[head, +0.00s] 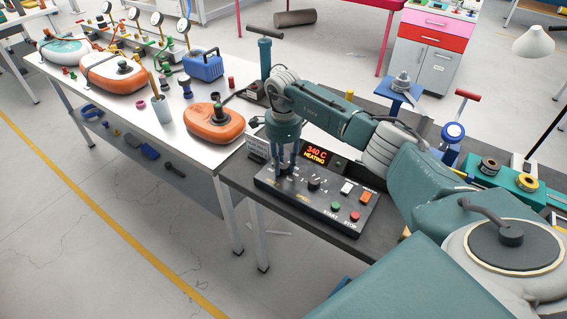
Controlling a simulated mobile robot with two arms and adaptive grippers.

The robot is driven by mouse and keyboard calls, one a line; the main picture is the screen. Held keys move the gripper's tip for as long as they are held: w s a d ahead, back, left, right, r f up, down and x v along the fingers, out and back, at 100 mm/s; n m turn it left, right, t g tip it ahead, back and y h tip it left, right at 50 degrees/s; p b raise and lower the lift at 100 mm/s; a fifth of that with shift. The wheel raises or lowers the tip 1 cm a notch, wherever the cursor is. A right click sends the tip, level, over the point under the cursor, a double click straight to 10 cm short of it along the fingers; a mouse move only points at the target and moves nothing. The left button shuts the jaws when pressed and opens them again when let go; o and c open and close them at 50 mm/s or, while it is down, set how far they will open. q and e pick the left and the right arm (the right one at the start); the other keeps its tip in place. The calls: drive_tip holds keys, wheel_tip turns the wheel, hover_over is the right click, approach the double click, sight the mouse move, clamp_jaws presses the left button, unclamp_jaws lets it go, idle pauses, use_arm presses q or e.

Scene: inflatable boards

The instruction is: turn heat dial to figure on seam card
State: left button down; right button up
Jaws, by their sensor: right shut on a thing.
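The black control box (330,203) sits on the dark bench. Its display (317,155) reads "340 C HEATING" in orange. My right gripper (281,172) points down over the box's left part and is shut on the heat dial, which its fingers mostly hide. A second black knob (314,184) stands to the right, apart from the gripper. A small pale card (257,146), likely the seam card, stands behind the box's left end; its print is too small to read. My left gripper is not in view.
Green (335,206) and red (354,216) buttons sit at the box's front right, with white and orange switches behind. An orange inflatable (213,122) lies on the white table at left. A blue clamp and tape rolls stand at right.

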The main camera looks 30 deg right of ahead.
drive_tip(key=m+b, duration=0.1)
drive_tip(key=m, duration=0.6)
drive_tip(key=shift+m, duration=0.3)
drive_tip(key=m, duration=0.3)
drive_tip(key=shift+m, duration=0.3)
drive_tip(key=m, duration=0.4)
drive_tip(key=shift+r, duration=0.1)
drive_tip(key=shift+m, duration=0.3)
drive_tip(key=o, duration=1.1)
drive_tip(key=shift+o, duration=0.2)
